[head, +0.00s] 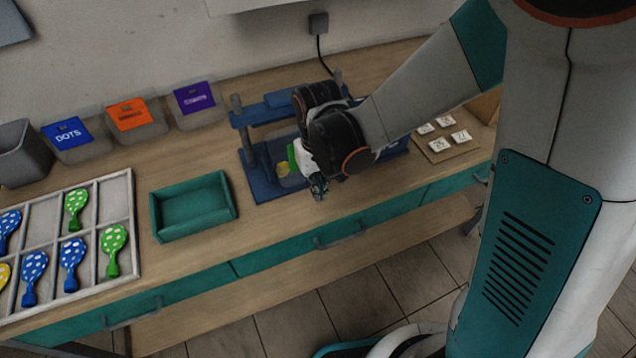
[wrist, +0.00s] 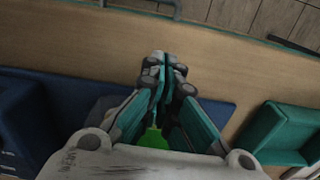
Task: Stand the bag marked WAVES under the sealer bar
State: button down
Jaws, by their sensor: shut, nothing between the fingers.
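The blue sealer (head: 262,113) stands on the bench with its bar raised over a blue base, and my arm covers its right part. A clear bag with a green label (head: 292,157) and something yellow low in it stands on the base, mostly hidden behind my gripper; no lettering on it can be read. A green patch (wrist: 153,140) shows behind my fingers in the wrist view. My gripper (head: 318,188) is shut and empty, just in front of this bag. It also shows in the wrist view (wrist: 165,60), fingertips together above the bench's front part.
Bags with a blue DOTS label (head: 67,133), an orange label (head: 131,113) and a purple label (head: 194,97) stand along the wall. A teal tray (head: 162,215) is empty. A divided tray (head: 132,215) holds several balloons. A board (head: 462,153) with white tiles lies right.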

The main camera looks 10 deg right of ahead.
jog(key=shift+w+a+r, duration=0.1)
jog(key=shift+w+a, duration=0.1)
jog(key=shift+w, duration=0.65)
jog(key=shift+w+a+r, duration=0.1)
jog(key=shift+w+a, duration=0.1)
jog(key=shift+w, duration=0.65)
jog(key=shift+w+a, duration=0.2)
jog(key=shift+w, duration=0.45)
jog(key=shift+w+a, duration=0.15)
jog(key=shift+w, duration=0.5)
jog(key=shift+s, duration=0.1)
jog(key=shift+s+d, duration=0.1)
